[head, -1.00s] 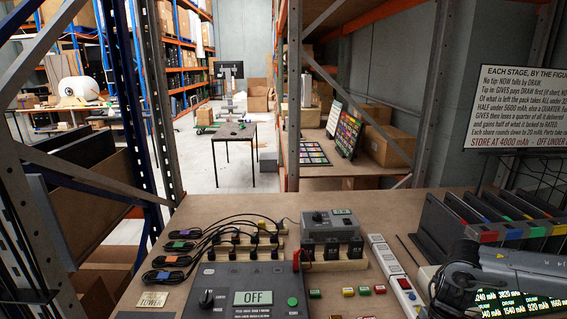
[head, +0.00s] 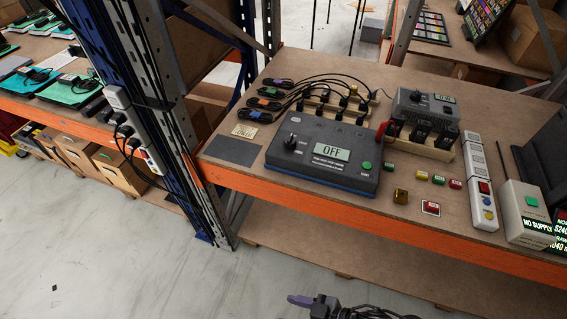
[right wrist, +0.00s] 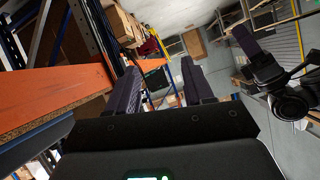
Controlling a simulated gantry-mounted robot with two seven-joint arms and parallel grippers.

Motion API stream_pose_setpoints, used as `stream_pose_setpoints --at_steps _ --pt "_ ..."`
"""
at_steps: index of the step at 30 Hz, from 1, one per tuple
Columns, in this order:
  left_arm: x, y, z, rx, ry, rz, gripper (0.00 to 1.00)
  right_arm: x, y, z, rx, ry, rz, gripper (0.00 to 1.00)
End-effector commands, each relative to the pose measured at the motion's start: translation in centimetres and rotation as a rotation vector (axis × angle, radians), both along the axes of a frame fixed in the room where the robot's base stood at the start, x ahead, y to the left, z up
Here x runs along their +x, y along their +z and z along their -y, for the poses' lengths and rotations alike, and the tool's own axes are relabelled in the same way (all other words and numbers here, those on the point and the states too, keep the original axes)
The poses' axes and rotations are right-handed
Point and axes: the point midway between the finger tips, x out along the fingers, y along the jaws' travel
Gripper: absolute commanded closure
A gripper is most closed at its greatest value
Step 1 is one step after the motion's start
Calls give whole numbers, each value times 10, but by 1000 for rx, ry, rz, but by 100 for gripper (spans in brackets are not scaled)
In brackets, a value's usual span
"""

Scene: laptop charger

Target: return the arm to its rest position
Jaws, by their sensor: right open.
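My right gripper (right wrist: 159,66) shows in the right wrist view with its two dark purple fingers wide apart and nothing between them. Another gripper of mine, the left one (right wrist: 246,38), shows at the right of that view with a purple finger and dark wrist; its opening is unclear. In the head view a gripper with a purple finger (head: 300,301) is at the bottom middle, over the floor in front of the bench and clear of it. I cannot tell which arm it belongs to. Most of both arms is out of the head view.
The bench (head: 226,122) has an orange front beam (head: 330,222). On it are a grey control box (head: 318,183) reading OFF, a smaller grey unit (head: 424,108), a power strip (head: 481,180) and coiled cables. A blue rack post (head: 150,120) stands at left. The floor in front is clear.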

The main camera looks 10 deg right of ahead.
Motion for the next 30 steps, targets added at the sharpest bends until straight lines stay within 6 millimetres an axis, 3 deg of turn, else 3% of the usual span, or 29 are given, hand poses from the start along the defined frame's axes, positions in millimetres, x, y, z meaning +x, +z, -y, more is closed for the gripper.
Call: stream_pose_setpoints --at_steps 2,5,8,15,21,22,30 --pt "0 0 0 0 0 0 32 18 12 4 -10 -176 -10 49" --pt "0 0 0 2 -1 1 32 35 17 31 -74 -392 -64 49" --pt "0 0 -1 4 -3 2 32 38 15 66 -162 -567 -158 49" --pt "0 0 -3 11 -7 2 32 12 7 133 -392 -735 -389 49" --pt "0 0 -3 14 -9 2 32 -35 -10 153 -612 -631 -584 49" --pt "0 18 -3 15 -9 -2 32 -32 11 153 -605 -633 -572 49" --pt "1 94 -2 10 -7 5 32 -31 84 153 -602 -638 -570 49"
